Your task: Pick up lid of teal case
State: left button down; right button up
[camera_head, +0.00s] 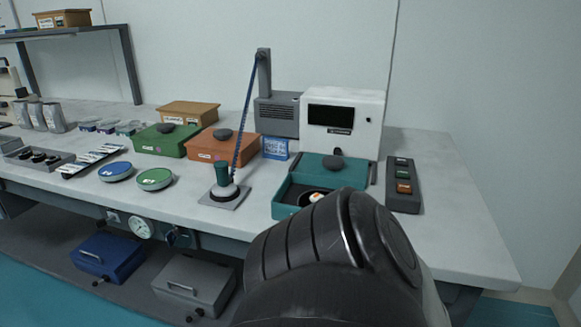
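The teal case (283,205) sits near the front edge of the optical table, right of centre. Its inside shows dark, with a small orange and white item (316,196) in it. The teal lid (320,168) with a dark round knob (333,162) shows at the back of the case, off the front part of its opening. I cannot tell whether it is hinged or only resting there. A dark link of my own arm covers the case's front right part. Neither of my grippers is in view.
A white instrument (342,118) stands close behind the case. A dark control box (403,187) with several buttons lies to its right. A teal-topped tool (222,178) on a grey plate stands to its left. Bare tabletop (455,205) lies at the right.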

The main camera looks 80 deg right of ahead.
aim_at(347, 168)
jog(key=z, duration=2.1)
